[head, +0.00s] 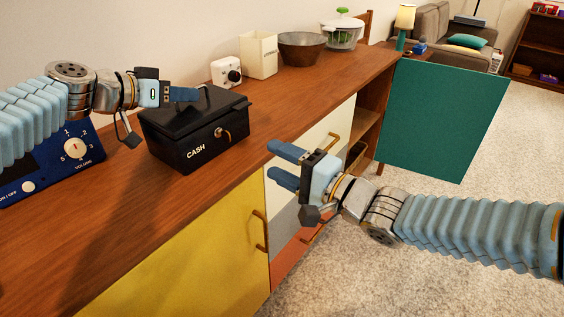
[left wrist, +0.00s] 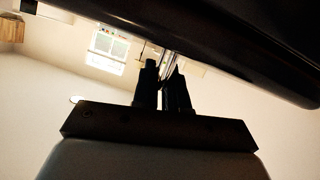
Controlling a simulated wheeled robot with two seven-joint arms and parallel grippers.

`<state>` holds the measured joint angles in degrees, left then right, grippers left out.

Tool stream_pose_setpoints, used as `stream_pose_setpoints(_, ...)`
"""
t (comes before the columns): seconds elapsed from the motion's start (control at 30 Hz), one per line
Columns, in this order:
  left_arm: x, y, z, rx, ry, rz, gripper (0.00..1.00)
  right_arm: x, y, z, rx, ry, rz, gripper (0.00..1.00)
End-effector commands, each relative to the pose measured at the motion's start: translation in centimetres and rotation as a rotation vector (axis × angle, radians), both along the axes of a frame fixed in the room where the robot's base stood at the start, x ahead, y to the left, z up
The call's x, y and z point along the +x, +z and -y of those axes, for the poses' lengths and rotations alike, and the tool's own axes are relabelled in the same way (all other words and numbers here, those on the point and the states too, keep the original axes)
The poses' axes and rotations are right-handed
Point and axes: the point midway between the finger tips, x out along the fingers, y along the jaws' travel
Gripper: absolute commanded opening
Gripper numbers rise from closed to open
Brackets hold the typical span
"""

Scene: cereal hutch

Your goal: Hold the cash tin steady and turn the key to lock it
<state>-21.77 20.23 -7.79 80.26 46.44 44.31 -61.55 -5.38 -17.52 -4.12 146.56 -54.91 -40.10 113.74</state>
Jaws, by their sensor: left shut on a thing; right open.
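The black cash tin (head: 178,148), marked CASH, stands on the wooden top with its lid down. A small brass-coloured key (head: 218,133) shows at the lock on its front face; its exact angle is too small to tell. My left gripper (head: 197,95) is at the tin's lid and shut on the carrying handle, which its fingers partly hide. In the left wrist view the fingers (left wrist: 166,85) are close together on a thin shiny bar (left wrist: 169,65). My right gripper (head: 278,165) is open and empty, in front and to the right of the tin, apart from it.
A blue radio (head: 50,165) stands left of the tin. A white camera-like box (head: 226,72), cream canister (head: 258,55), bowl (head: 301,48) and salad spinner (head: 341,32) stand behind. A teal door (head: 440,120) stands open at right. Handles (head: 260,232) jut from the cabinet front.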

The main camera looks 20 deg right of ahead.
Motion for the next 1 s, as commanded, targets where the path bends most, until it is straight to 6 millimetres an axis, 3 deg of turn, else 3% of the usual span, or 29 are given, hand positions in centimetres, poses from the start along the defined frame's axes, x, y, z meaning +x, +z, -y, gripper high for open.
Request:
stream_pose_setpoints(0.23, 0.0, 0.0, 0.0, 0.0, 0.0, 0.0, 0.0, -0.1, 0.0, 0.1, -0.001, 0.0, -0.001, 0.55)
stream_pose_setpoints(0.27, 0.0, 0.0, 0.0, 0.0, 0.0, 0.0, 0.14, -0.1, 0.0, 0.1, -0.001, 0.0, -0.001, 0.55)
stream_pose_setpoints(0.3, 0.0, 0.0, 0.0, 0.0, 0.0, 0.0, 0.2, -0.1, 0.0, 0.1, -0.001, 0.0, -0.001, 0.55)
stream_pose_setpoints(0.47, 0.0, 0.0, 0.0, 0.0, 0.0, 0.0, 0.42, -0.1, 0.0, 0.1, -0.001, 0.0, -0.001, 0.55)
stream_pose_setpoints(0.77, -0.1, 0.1, -0.2, -0.001, 0.0, 0.001, 0.42, -0.1, 0.0, 0.1, -0.001, 0.0, -0.001, 0.55)
stream_pose_setpoints(1.0, -1.9, 1.6, -3.4, -0.001, 0.004, 0.003, 0.42, -0.1, 0.0, 0.1, -0.001, 0.0, -0.001, 0.55)
